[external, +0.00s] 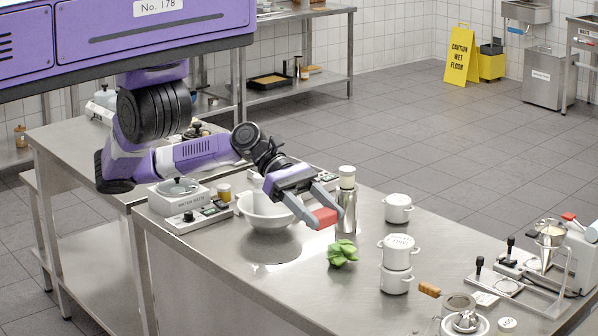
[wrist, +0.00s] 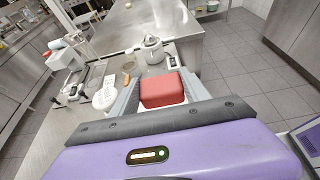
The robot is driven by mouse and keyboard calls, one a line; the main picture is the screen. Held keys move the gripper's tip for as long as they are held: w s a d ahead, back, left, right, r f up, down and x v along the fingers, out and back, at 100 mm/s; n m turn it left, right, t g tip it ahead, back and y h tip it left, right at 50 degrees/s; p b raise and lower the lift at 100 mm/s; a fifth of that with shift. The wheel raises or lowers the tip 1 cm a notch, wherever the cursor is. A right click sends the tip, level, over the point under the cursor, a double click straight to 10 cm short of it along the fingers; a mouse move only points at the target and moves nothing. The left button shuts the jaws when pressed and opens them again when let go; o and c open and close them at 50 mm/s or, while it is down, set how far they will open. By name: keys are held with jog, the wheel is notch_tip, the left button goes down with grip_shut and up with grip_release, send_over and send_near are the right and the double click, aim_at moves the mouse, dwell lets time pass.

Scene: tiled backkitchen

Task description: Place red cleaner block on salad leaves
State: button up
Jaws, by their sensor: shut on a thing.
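The red cleaner block (external: 324,218) is held between the fingertips of my gripper (external: 318,212), above the metal table. In the wrist view the red block (wrist: 163,88) sits between the two fingers, and my gripper (wrist: 162,92) is shut on it. The green salad leaves (external: 342,253) lie on the table below and slightly right of the block in the external view. The block is apart from the leaves. The leaves are hidden in the wrist view.
A white bowl (external: 266,212) stands left of the block. A steel bottle (external: 346,205) stands just behind it. Stacked white pots (external: 396,265) and another white pot (external: 398,208) stand to the right. Bare tabletop lies in front of the leaves.

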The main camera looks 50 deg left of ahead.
jog(key=shift+r, duration=0.5)
jog(key=shift+a, duration=0.1)
jog(key=w+a+r+n+t, duration=0.1)
jog(key=w+a+n+t, duration=0.2)
jog(key=a+n+t, duration=0.15)
notch_tip(320, 180, up, 8)
jog(key=n+t+y, duration=0.4)
jog(key=n+t, duration=0.1)
send_over(339, 244)
jog(key=shift+m, duration=0.25)
notch_tip(339, 244, down, 24)
jog(key=shift+w+a+r, duration=0.1)
jog(key=shift+r, duration=0.15)
jog(key=shift+f, duration=0.1)
